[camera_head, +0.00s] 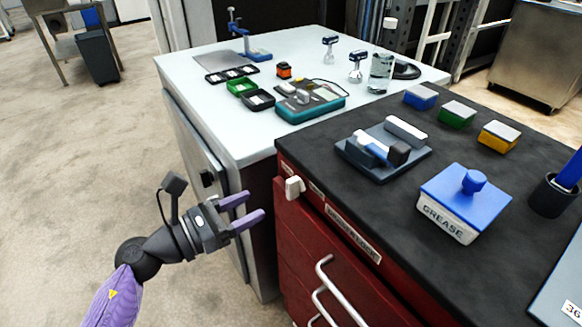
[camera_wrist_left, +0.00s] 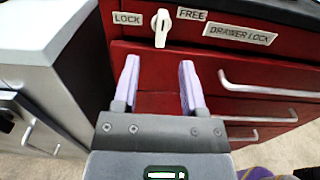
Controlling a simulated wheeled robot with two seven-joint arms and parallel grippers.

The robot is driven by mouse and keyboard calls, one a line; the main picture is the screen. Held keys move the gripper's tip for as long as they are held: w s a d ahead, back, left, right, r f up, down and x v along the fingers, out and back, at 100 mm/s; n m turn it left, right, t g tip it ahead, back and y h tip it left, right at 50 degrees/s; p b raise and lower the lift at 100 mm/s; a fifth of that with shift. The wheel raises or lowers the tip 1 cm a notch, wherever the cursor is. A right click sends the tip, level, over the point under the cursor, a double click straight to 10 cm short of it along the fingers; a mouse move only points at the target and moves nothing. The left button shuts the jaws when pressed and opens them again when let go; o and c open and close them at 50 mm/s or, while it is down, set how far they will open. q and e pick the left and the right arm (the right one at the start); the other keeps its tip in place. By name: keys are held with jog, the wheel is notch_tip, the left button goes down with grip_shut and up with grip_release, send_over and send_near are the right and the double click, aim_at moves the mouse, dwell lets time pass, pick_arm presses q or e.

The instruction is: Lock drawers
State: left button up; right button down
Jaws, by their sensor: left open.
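The red drawer cabinet (camera_head: 330,262) has a white lock lever (camera_head: 294,187) at the upper left of its front. In the left wrist view the lever (camera_wrist_left: 161,28) sits between a LOCK label (camera_wrist_left: 127,18) on the left and a FREE label (camera_wrist_left: 192,14) on the right, its handle hanging roughly straight down. A DRAWER LOCK label (camera_wrist_left: 240,34) is farther right. My left gripper (camera_head: 252,207) is open and empty. Its fingers point at the cabinet front, just below the lever in the wrist view (camera_wrist_left: 159,65), apart from it. My right gripper is out of view.
Silver drawer handles (camera_head: 340,290) stick out from the red front. A grey-white cabinet (camera_head: 215,165) stands close on the left. On the black top are a blue GREASE box (camera_head: 445,222) and a grey tray (camera_head: 415,157) with parts.

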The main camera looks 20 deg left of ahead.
aim_at(287, 190)
pick_arm(q)
jog(key=x, duration=0.8)
jog(key=shift+d, duration=0.15)
grip_shut()
